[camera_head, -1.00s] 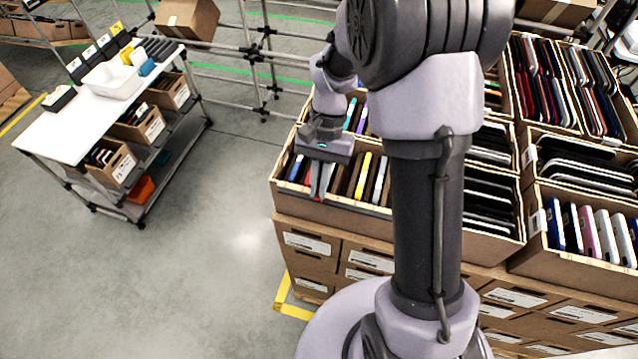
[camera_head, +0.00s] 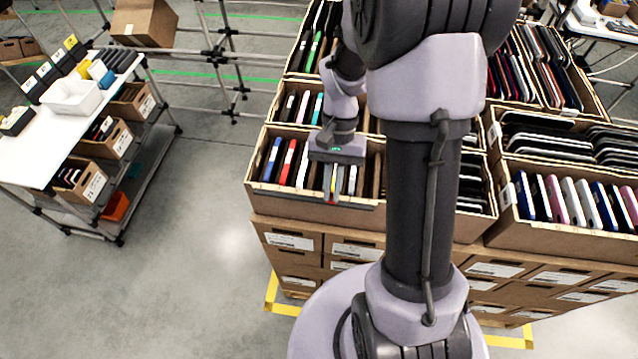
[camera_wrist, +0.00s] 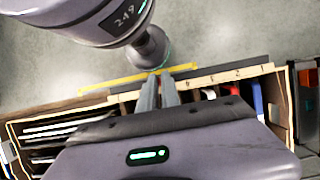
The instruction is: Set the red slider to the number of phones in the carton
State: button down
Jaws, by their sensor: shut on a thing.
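The phone carton (camera_head: 262,192) is the open cardboard box at the front left of the stack in the head view. Blue, red, white and yellow phones stand on edge in it; my gripper and arm hide part of the row. A numbered scale (camera_wrist: 213,80) runs along its front edge in the wrist view; its numerals are small. My gripper (camera_head: 332,196) points down at this front edge, and its fingers (camera_wrist: 158,92) also show in the wrist view. The fingers are closed on the red slider, which they mostly hide.
More phone cartons (camera_head: 540,223) crowd the stack to the right and behind. A white-topped trolley (camera_head: 40,150) with cartons stands at the left. The grey floor (camera_head: 190,260) between trolley and stack is clear.

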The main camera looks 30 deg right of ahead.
jog(key=c, duration=1.6)
grip_release()
jog(key=shift+o, duration=0.2)
jog(key=p+v, duration=0.4)
jog(key=v, duration=1.3)
jog(key=shift+r, duration=0.25)
jog(key=shift+a, duration=0.1)
jog(key=s+a+f+n+t+b, duration=0.1)
jog(key=s+a+f+t+b, duration=0.3)
jog(key=b, duration=0.8)
jog(key=s+a+f+n+t+b, duration=0.1)
jog(key=s+a+f+t+b, duration=0.4)
jog(key=s+a+f+b, duration=0.4)
notch_tip(320, 180, down, 5)
jog(key=a+b, duration=0.1)
jog(key=b, duration=0.3)
jog(key=shift+s+a+r+n+t+h, duration=0.15)
jog(key=shift+s+a+n+t+h, duration=0.15)
jog(key=shift+a+n+h, duration=0.1)
